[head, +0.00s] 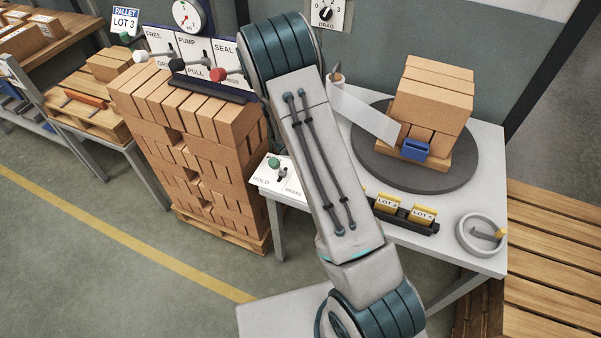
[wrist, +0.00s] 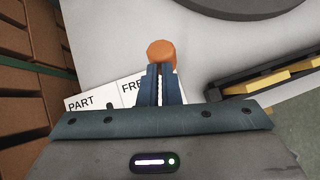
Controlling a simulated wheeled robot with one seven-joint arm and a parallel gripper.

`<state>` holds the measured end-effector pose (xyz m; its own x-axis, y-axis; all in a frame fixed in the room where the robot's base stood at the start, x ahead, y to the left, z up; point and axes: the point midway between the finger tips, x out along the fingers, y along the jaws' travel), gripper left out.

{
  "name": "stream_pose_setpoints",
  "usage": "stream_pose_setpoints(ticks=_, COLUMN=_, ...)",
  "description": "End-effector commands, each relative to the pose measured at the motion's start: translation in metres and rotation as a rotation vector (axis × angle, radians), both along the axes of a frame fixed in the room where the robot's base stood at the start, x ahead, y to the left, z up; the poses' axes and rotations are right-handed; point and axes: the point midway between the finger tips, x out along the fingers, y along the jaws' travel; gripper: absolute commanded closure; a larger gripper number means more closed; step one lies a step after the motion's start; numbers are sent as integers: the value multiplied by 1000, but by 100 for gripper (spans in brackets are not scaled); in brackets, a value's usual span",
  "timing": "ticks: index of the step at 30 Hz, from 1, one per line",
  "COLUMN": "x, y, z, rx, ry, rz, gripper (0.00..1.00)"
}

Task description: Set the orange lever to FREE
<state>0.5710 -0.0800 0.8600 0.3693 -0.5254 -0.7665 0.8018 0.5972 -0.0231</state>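The orange lever's round knob (wrist: 161,52) shows in the wrist view, right at my fingertips. Its stem is hidden behind my fingers. A white label plate (wrist: 104,97) beside it reads PART and, nearer the fingers, FREE, whose end is covered. Any further label is hidden by my gripper. My gripper (wrist: 160,75) has its two fingers close together, with only a narrow pale strip between them. The knob is wider than that strip and lies beyond the tips; I cannot tell whether they touch it. In the head view my arm hides the lever and gripper.
The worktable holds a turntable (head: 364,160) with stacked bricks (head: 433,92), a lot-card rack (head: 401,213) and a grey ring (head: 481,236). A green-knobbed lever (head: 274,163) marked HOLD stands at its left edge. A tall brick stack (head: 190,150) and lever panel (head: 215,88) are left.

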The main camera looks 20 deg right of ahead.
Motion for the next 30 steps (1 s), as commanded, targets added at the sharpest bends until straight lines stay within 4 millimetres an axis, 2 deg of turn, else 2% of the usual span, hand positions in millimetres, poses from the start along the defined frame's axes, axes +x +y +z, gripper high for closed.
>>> stream_pose_setpoints(ticks=2, x=1, y=1, z=8, rx=-9, ry=-11, rz=-4, gripper=100)
stream_pose_setpoints(ticks=8, x=-15, y=35, z=25, rx=-3, ry=-7, rz=6, gripper=100)
stream_pose_setpoints(ticks=15, x=-22, y=48, z=71, rx=0, ry=-8, rz=-1, gripper=100)
stream_pose_setpoints(ticks=21, x=-26, y=57, z=99, rx=-1, ry=-6, rz=-2, gripper=100)
stream_pose_setpoints(ticks=30, x=-29, y=62, z=111, rx=-2, ry=-2, rz=-2, gripper=100)
